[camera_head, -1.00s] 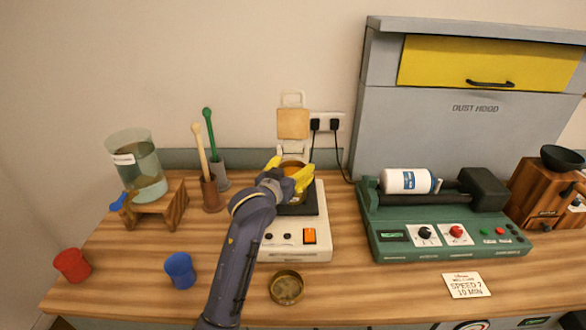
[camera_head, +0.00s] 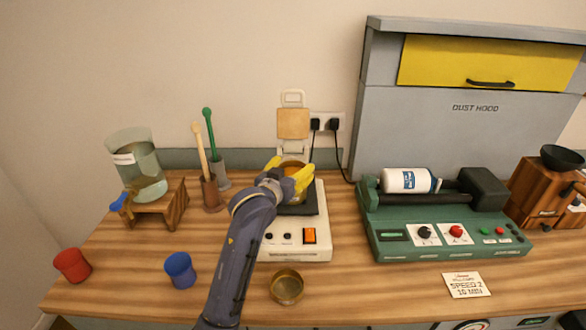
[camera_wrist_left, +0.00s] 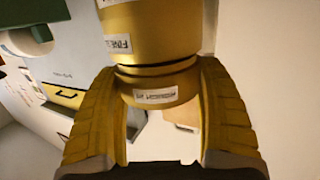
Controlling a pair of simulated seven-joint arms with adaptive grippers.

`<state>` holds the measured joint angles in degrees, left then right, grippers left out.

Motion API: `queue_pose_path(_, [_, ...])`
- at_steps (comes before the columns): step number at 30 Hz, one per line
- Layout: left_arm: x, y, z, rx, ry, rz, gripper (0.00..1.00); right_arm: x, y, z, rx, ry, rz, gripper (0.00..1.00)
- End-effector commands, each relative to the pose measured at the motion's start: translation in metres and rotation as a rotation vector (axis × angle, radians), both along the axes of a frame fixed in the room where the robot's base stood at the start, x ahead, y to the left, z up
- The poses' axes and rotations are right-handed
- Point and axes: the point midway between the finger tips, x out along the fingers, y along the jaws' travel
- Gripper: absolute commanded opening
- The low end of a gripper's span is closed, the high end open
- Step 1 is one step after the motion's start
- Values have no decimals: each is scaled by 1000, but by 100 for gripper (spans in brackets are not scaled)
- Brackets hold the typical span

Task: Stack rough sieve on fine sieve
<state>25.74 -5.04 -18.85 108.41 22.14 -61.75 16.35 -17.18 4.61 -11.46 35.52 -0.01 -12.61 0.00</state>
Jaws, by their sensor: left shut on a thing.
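My left gripper (camera_head: 289,169) is shut on the brass rough sieve (camera_wrist_left: 157,94), with one yellow finger on each side of it. In the left wrist view, which is upside down, the rough sieve meets the brass fine sieve (camera_wrist_left: 155,40), labelled FINE. The rough sieve is on the upper side of the fine one, in line with it; I cannot tell if its weight is released. In the head view the brass stack stands over the black plate of the white device (camera_head: 285,252), mostly hidden by my gripper. My right gripper is not in view.
A brass dish (camera_head: 286,287) lies in front of the white device. A blue cup (camera_head: 180,270) and a red cup (camera_head: 72,265) stand left. Tools in holders (camera_head: 211,194) and a jug (camera_head: 140,170) on a wooden stand are behind. A green mill (camera_head: 445,235) stands right.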

Motion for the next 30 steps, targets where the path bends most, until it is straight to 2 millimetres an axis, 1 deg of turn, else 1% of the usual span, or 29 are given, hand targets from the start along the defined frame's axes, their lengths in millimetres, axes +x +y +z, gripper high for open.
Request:
queue_pose_path(20, [0, 0, -11, 0, 0, 0, 40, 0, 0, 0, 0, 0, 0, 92])
queue_pose_path(21, [0, 0, -11, 0, 0, 0, 77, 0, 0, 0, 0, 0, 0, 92])
queue_pose_path(23, [0, 0, -11, 0, 0, 0, 84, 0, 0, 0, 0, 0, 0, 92])
queue_pose_path(30, [0, 0, -11, 0, 1, 0, 84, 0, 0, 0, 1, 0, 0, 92])
